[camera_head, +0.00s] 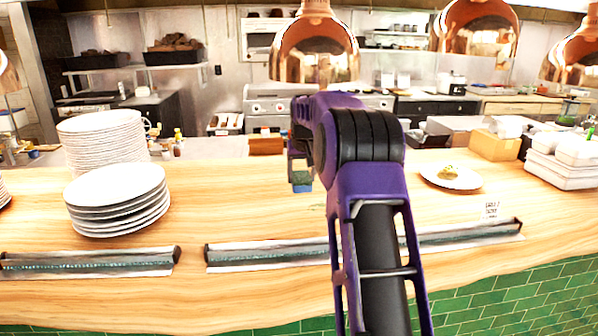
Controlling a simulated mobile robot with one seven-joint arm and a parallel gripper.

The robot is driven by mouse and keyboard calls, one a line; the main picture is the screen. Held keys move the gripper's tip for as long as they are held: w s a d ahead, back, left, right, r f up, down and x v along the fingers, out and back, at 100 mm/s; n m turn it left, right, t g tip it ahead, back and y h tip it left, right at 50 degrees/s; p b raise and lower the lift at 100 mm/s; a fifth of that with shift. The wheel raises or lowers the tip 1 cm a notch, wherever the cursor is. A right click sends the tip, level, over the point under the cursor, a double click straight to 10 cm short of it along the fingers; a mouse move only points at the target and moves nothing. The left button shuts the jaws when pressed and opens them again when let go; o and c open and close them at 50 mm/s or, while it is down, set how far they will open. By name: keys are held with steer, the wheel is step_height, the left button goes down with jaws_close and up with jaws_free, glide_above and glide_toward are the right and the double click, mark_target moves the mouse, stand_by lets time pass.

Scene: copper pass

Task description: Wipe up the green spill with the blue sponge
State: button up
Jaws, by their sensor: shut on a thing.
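My gripper (300,172) hangs pointing down over the middle of the wooden counter (230,200). It is shut on the blue sponge (303,188), a small block with a greenish upper part showing at the fingertips. I cannot tell whether the sponge touches the wood. A faint green patch, the green spill (317,206), shows on the counter just in front and right of the sponge. My purple arm covers the counter to the right of it, so the patch's full extent is hidden.
Stacked white plates (118,198) stand at left, with a taller stack (103,140) behind. A plate with food (450,176) is at right, near white containers (563,160). Metal strips (265,252) line the front edge. Copper lamps (315,50) hang above.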

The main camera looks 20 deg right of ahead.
step_height(320, 180, down, 3)
steer(key=shift+s+f, duration=0.1)
steer(key=shift+f+b, duration=0.55)
steer(key=shift+f, duration=0.5)
steer(key=shift+f+b, duration=0.55)
steer(key=shift+f, duration=0.45)
steer(key=shift+d, duration=0.15)
steer(key=shift+s+d+r+p, duration=0.1)
steer(key=shift+s+d+p, duration=0.1)
steer(key=shift+d, duration=0.45)
steer(key=shift+s+d+p, duration=0.15)
steer(key=shift+d+p, duration=0.05)
steer(key=shift+d, duration=0.45)
steer(key=shift+s+d+p, duration=0.2)
steer(key=shift+s+d, duration=0.05)
steer(key=shift+d, duration=0.5)
steer(key=shift+s+d+p, duration=0.2)
steer(key=shift+s+d, duration=0.05)
steer(key=shift+d, duration=0.55)
steer(key=shift+s+d+p, duration=0.2)
steer(key=shift+s+d, duration=0.05)
steer(key=shift+d, duration=0.5)
steer(key=shift+a, duration=0.1)
